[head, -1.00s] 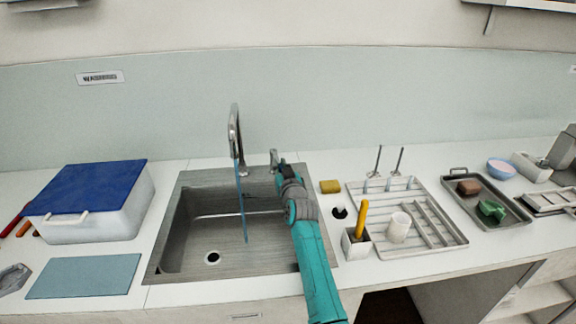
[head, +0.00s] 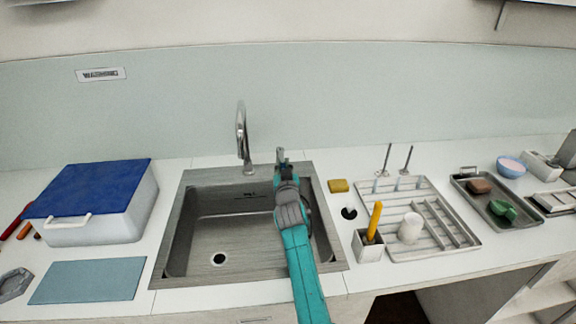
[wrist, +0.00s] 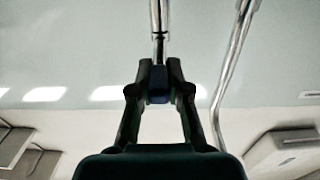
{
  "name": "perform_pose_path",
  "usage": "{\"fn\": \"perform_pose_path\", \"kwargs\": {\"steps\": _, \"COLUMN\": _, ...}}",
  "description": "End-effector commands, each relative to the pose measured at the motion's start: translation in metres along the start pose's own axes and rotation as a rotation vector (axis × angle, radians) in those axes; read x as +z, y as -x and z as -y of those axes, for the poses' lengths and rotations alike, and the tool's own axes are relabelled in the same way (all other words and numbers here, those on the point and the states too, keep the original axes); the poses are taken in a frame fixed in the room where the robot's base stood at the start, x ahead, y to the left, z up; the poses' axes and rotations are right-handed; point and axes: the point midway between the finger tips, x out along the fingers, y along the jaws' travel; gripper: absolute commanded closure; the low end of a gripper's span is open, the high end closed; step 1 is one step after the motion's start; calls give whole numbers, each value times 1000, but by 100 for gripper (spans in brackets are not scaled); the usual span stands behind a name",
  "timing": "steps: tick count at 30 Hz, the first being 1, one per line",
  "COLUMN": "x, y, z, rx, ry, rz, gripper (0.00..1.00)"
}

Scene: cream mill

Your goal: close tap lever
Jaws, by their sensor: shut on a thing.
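The tap (head: 241,128) is a chrome gooseneck behind the steel sink (head: 166,245), and no water runs from its spout. The short tap lever (head: 280,154) stands to the right of the tap. My gripper (head: 285,168) reaches across the sink's right side to the lever. In the wrist view my gripper (wrist: 159,84) is shut on the lever, whose metal shaft (wrist: 157,42) extends from between the fingertips. The tap's tube (wrist: 233,65) shows to the right there.
A white box with a blue lid (head: 95,215) and a blue-green mat (head: 88,280) are left of the sink. A yellow sponge (head: 338,186), a holder (head: 367,247) with a yellow-handled tool and a drying rack (head: 455,236) are right. The sink basin is empty.

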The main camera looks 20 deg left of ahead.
Motion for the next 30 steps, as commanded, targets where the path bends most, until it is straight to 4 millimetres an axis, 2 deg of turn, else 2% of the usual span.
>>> {"fn": "perform_pose_path", "kwargs": {"steps": 5, "x": 2, "y": 0, "z": 2, "rx": -3, "ry": -1, "rz": 1, "gripper": 100}}
{"fn": "perform_pose_path", "kwargs": {"steps": 6, "x": 2, "y": 0, "z": 2, "rx": -3, "ry": -1, "rz": 1, "gripper": 79}}
{"fn": "perform_pose_path", "kwargs": {"steps": 9, "x": 1, "y": 0, "z": 2, "rx": -2, "ry": 0, "rz": 1, "gripper": 58}}
{"fn": "perform_pose_path", "kwargs": {"steps": 22, "x": 0, "y": 6, "z": 0, "rx": -1, "ry": 1, "rz": -1, "gripper": 58}}
{"fn": "perform_pose_path", "kwargs": {"steps": 30, "x": 2, "y": 42, "z": 1, "rx": -2, "ry": -1, "rz": -1, "gripper": 58}}
